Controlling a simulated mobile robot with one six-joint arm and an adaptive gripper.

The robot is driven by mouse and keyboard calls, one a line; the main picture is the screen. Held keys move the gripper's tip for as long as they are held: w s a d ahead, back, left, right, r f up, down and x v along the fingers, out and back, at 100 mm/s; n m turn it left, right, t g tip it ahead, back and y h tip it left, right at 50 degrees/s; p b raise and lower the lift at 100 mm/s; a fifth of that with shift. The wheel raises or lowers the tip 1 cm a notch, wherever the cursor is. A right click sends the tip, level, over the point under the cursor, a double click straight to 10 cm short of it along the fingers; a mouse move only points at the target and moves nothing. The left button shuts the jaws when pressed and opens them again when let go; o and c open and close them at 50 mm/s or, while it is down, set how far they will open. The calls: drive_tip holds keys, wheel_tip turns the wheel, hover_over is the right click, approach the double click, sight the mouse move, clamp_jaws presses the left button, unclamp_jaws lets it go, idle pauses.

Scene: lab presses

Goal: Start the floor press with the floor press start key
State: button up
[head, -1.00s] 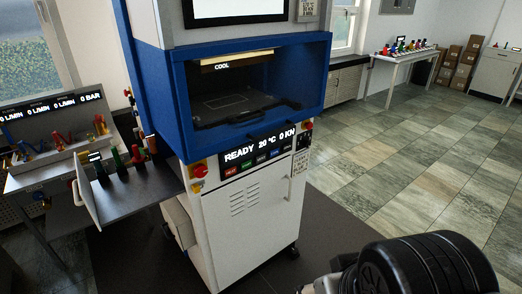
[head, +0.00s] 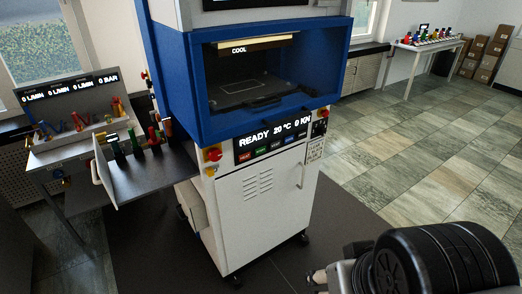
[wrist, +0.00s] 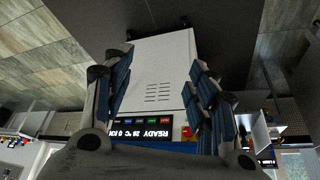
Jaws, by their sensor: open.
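The floor press (head: 265,215) has a blue frame around an open chamber and a white cabinet below. Its display (head: 272,133) reads READY 20 °C 0 KN. Under it is a row of small keys: a red key (head: 245,155), a green key (head: 261,150), a grey key and a blue key (head: 290,140). Their lettering is too small to read surely. In the wrist view, the press appears upside down, with its display (wrist: 145,130) between my fingers. My gripper (wrist: 160,62) is open and empty, its blue-padded fingers apart, touching no key.
A red knob on yellow (head: 213,153) sits left of the display. A side shelf (head: 150,175) with coloured handles and a gas panel (head: 70,93) stand at left. A bench (head: 425,47) with small items is at back right. The tiled floor at right is clear.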

drive_tip(key=shift+c, duration=0.5)
clamp_jaws()
idle(1.4)
